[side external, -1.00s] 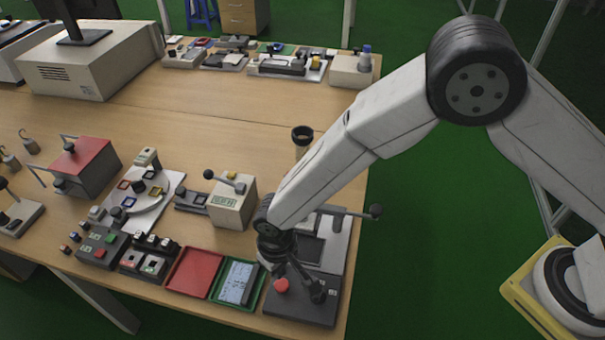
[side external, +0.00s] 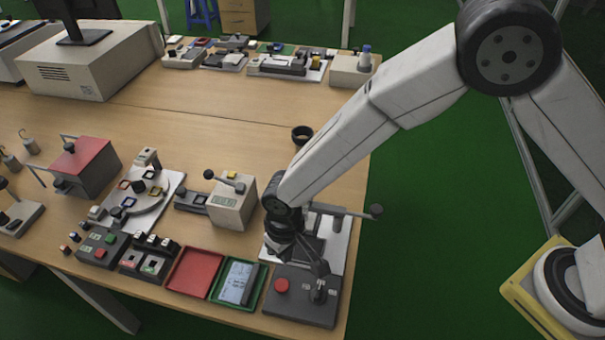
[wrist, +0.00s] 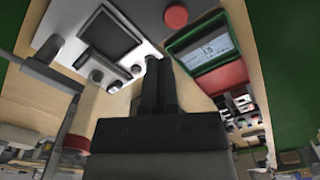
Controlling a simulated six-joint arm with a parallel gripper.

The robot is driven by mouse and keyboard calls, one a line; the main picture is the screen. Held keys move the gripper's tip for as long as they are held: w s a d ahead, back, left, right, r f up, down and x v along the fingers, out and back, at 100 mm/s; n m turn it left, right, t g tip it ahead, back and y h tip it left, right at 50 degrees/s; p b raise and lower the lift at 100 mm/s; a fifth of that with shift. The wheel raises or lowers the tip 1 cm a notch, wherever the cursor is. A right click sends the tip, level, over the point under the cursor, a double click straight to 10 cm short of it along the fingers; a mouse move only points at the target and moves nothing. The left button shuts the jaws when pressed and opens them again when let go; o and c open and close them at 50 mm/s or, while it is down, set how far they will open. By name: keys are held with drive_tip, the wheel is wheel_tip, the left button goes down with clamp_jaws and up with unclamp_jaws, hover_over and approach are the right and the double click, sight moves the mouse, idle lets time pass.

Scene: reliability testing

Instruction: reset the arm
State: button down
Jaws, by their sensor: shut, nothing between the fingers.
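My gripper (side external: 322,268) is shut and empty in the side external view. It hangs over the right front of the table, above the grey panel and a dark box (side external: 296,304) with a red button (side external: 281,286) and a dark knob (side external: 319,292). In the wrist view my gripper (wrist: 153,62) shows its two dark fingers together, with nothing between them. The red button (wrist: 176,16) shows beyond the fingertips there. I cannot tell whether the fingers touch anything.
Left of the box lie a green tray (side external: 223,298) with a screen-like device and a red tray (side external: 192,274). A lever with a dark ball (side external: 376,211) sticks out at right. A beige box (side external: 232,205) stands behind the trays.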

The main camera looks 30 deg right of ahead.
drive_tip(key=w+d+r, duration=0.2)
drive_tip(key=d+r, duration=0.4)
drive_tip(key=d, duration=0.3)
drive_tip(key=s+d+r+m, duration=0.1)
drive_tip(key=s+d+r, duration=0.1)
drive_tip(key=d, duration=0.5)
drive_tip(key=s+d+r+m+t, duration=0.1)
drive_tip(key=s+d+r, duration=0.2)
drive_tip(key=d, duration=0.3)
drive_tip(key=s+d+r+t, duration=0.1)
drive_tip(key=s+d+r, duration=0.1)
drive_tip(key=s+d, duration=0.2)
drive_tip(key=d, duration=0.3)
drive_tip(key=shift+s+d+r+m, duration=0.25)
drive_tip(key=shift+s+d+m, duration=0.05)
drive_tip(key=shift+s+m, duration=0.1)
